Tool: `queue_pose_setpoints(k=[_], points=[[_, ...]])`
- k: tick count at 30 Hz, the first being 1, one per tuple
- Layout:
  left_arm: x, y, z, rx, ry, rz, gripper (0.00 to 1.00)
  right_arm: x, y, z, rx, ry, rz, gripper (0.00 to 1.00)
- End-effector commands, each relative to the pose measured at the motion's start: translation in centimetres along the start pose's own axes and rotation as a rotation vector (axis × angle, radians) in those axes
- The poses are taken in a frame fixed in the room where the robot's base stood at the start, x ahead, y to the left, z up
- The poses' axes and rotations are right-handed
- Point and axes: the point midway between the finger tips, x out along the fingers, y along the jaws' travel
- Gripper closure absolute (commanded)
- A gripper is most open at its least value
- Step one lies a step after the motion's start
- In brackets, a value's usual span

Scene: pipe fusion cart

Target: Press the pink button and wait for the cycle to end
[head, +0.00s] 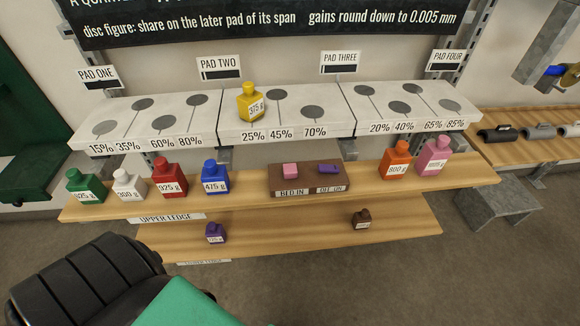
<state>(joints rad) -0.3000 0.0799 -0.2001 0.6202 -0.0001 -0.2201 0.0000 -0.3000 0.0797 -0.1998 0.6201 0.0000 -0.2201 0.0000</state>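The pink button (290,170) sits on the left part of a brown block (308,181) on the upper ledge. The label below it seems to read "BLED IN". A purple button (328,169) sits on the right part of the same block, with its own label. The pink button stands proud of the block's top; I cannot tell whether it is pressed.
Green, white, red and blue bottles stand left of the block on the upper ledge (240,198); orange (396,160) and pink (434,157) bottles stand right. A yellow bottle (250,103) stands on the white pads behind. Purple and brown bottles stand on the lower ledge (290,230).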

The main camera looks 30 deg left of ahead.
Motion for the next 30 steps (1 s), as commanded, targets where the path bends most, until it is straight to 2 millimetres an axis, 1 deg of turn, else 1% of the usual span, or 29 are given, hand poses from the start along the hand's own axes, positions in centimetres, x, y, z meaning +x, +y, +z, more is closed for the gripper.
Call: queue_pose_setpoints(k=[5, 6, 8, 9, 11, 12, 13, 30], points=[[0.00, -0.01, -0.01, 0.000, 0.000, 0.000, 0.13, 0.00, 0.02, 0.00, 0.000, 0.000, 0.000, 1.00], [0.00, -0.02, -0.01, 0.000, 0.000, 0.000, 0.20, 0.00, 0.02, 0.00, 0.000, 0.000, 0.000, 1.00], [0.00, -0.02, -0.01, 0.000, 0.000, 0.000, 0.43, 0.00, 0.02, 0.00, 0.000, 0.000, 0.000, 1.00], [0.00, -0.02, -0.01, 0.000, 0.000, 0.000, 0.59, 0.00, 0.02, 0.00, 0.000, 0.000, 0.000, 1.00], [0.00, -0.02, -0.01, 0.000, 0.000, 0.000, 0.82, 0.00, 0.02, 0.00, 0.000, 0.000, 0.000, 1.00], [0.00, -0.02, -0.01, 0.000, 0.000, 0.000, 0.97, 0.00, 0.02, 0.00, 0.000, 0.000, 0.000, 1.00], [0.00, -0.02, -0.01, 0.000, 0.000, 0.000, 1.00, 0.00, 0.02, 0.00, 0.000, 0.000, 0.000, 1.00], [0.00, -0.03, -0.01, 0.000, 0.000, 0.000, 1.00, 0.00, 0.02, 0.00, 0.000, 0.000, 0.000, 1.00]])
